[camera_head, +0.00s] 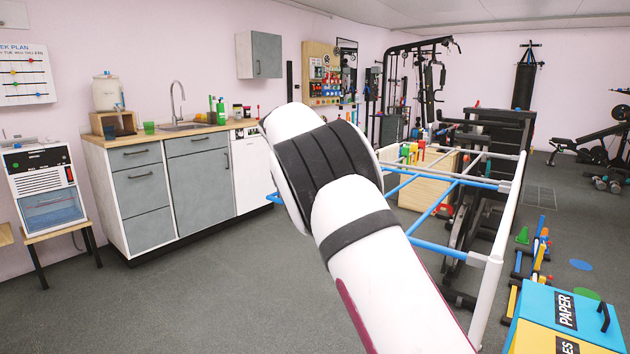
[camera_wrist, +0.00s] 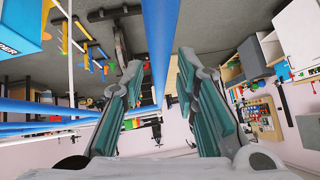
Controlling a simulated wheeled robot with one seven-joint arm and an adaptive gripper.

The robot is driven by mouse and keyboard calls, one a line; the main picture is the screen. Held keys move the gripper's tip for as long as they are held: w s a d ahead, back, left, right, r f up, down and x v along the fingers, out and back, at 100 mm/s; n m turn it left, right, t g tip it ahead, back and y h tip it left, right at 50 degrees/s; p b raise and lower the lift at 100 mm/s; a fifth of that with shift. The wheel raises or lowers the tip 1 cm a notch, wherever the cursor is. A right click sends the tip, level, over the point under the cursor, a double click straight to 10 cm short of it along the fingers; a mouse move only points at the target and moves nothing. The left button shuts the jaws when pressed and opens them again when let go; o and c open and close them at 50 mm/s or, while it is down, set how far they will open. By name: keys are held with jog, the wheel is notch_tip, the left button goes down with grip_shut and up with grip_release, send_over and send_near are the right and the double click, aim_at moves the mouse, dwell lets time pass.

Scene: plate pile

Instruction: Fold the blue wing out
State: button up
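A drying rack with a white frame (camera_head: 490,290) stands at the right of the head view. Its blue wing (camera_head: 436,248) has blue bars that run behind my arm, and a short blue end shows at the arm's left side. In the wrist view, which is upside down, a blue bar of the wing (camera_wrist: 160,35) passes between the two fingers of my gripper (camera_wrist: 161,65). The fingers are spread, with gaps on both sides of the bar. More blue bars show at the left of the wrist view. My arm hides my gripper in the head view.
A grey kitchen counter (camera_head: 140,200) stands at the left. Black gym equipment (camera_head: 485,150) is behind the rack. Yellow and blue bins (camera_head: 560,325) stand at the lower right. The grey floor between the counter and my arm is clear.

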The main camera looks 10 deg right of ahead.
jog(key=v, duration=1.2)
